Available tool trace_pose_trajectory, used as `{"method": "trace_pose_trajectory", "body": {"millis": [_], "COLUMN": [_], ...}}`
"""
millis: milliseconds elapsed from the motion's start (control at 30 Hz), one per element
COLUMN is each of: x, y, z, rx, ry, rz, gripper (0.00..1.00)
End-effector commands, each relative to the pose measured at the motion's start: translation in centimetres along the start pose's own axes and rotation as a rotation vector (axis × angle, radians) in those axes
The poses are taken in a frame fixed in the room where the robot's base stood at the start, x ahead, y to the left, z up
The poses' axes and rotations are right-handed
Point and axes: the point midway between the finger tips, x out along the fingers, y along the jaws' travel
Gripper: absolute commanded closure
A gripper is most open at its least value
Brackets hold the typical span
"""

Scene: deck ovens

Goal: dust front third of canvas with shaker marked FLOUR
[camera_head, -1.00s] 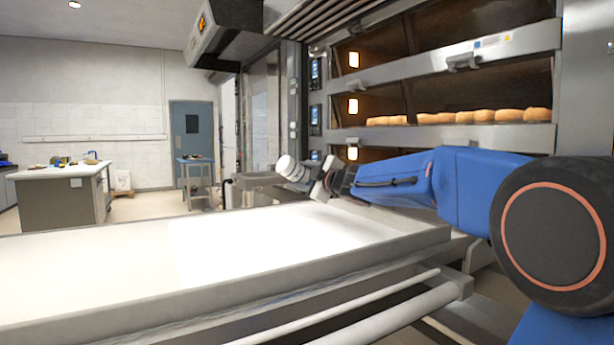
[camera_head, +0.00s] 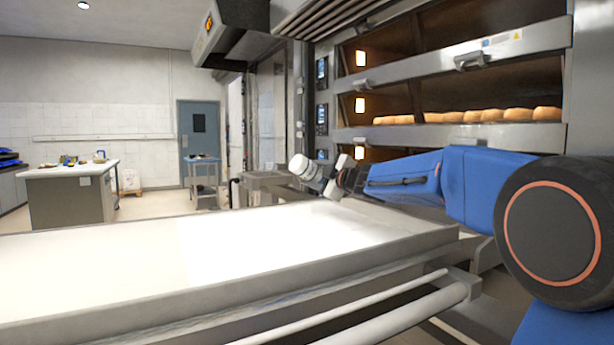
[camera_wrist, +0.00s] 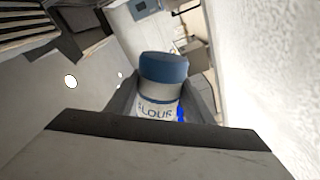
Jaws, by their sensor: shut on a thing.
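The shaker (camera_wrist: 160,92) shows in the wrist view with a blue cap and a label reading "LOUR", its first letter partly hidden. My gripper (camera_wrist: 158,112) is shut on it, one finger on each side. In the head view the shaker (camera_head: 306,167) is a pale cylinder tilted at the tip of my gripper (camera_head: 333,184), over the far right end of the canvas. The canvas (camera_head: 130,262) is a long whitish surface across the foreground. A brighter white patch lies on its middle and right part.
Deck ovens (camera_head: 470,80) stand at the right, with loaves (camera_head: 490,115) on one deck. A metal bar (camera_head: 380,320) runs along the canvas's near side.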

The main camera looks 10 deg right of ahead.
Motion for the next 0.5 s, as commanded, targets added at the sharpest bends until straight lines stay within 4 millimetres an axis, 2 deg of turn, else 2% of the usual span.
{"method": "trace_pose_trajectory", "body": {"millis": [333, 500], "x": [0.0, 0.0], "y": [1.3, 1.6], "z": [2.3, 2.0], "rx": [0.001, -0.142], "ry": [-0.002, 0.0], "rz": [0.001, 0.0], "gripper": [0.81, 0.81]}}
